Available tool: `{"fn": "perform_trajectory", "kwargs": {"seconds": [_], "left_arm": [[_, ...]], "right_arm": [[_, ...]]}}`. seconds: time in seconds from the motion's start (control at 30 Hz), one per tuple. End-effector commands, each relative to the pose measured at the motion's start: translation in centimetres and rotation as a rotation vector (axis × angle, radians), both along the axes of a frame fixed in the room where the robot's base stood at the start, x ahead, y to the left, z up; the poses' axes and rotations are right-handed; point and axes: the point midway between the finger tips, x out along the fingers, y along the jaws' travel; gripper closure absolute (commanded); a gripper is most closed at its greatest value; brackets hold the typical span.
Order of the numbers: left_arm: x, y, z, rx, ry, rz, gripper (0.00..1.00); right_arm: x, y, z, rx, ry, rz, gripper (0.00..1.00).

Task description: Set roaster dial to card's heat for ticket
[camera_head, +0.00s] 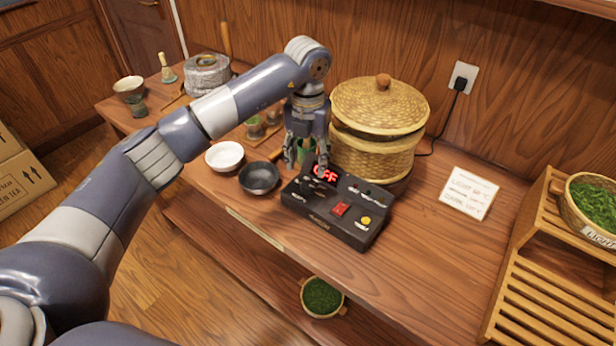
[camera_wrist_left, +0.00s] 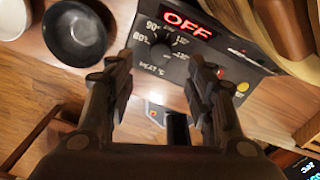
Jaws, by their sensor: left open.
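The black roaster control box (camera_head: 350,226) stands near the table's front edge, with a red display (camera_head: 326,173) reading OFF. It also fills the top of the left wrist view, where its dark dial (camera_wrist_left: 161,42) sits among heat marks including 80 and 90. My left gripper (camera_head: 306,168) is open and empty, pointing down over the dial side of the box; its fingers (camera_wrist_left: 160,68) lie either side of the dial. I cannot tell whether they touch it. The white card (camera_head: 469,192) lies right of the box; its top line seems to read light, 90 °C.
A lidded wicker basket (camera_head: 372,155) stands close behind the box. White (camera_head: 224,155) and black (camera_head: 259,178) bowls are left of it. A wooden rack (camera_head: 530,290) at right holds a basket of green leaves (camera_head: 594,203) labelled Light. Another leaf basket (camera_head: 322,297) sits below.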

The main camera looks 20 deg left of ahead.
Motion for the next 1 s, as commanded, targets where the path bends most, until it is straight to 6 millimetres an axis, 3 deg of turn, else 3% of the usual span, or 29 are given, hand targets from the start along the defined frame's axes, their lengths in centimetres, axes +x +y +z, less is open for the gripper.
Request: {"fn": "perform_trajectory", "kwargs": {"seconds": [0.2,0.4,0.77,0.8,1.0], "left_arm": [[-0.1,0.0,-4.1,-0.001,0.005,0.000,0.51],[0.0,-0.1,-6.6,-0.002,0.002,0.000,0.51],[0.0,-0.1,-7.4,-0.002,0.000,-0.002,0.51],[0.0,-0.1,-7.4,-0.002,0.000,-0.002,0.53],[0.0,-0.1,-7.4,-0.003,0.000,-0.001,0.96]], "right_arm": [[0.0,0.0,1.4,0.000,0.000,0.000,0.55],[0.0,0.0,1.9,0.000,0.000,0.000,0.55],[0.0,0.0,1.9,0.000,0.000,-0.001,0.55],[0.0,0.0,1.9,0.000,0.000,-0.001,0.55],[0.0,0.0,1.9,0.000,0.000,-0.001,0.55]]}}
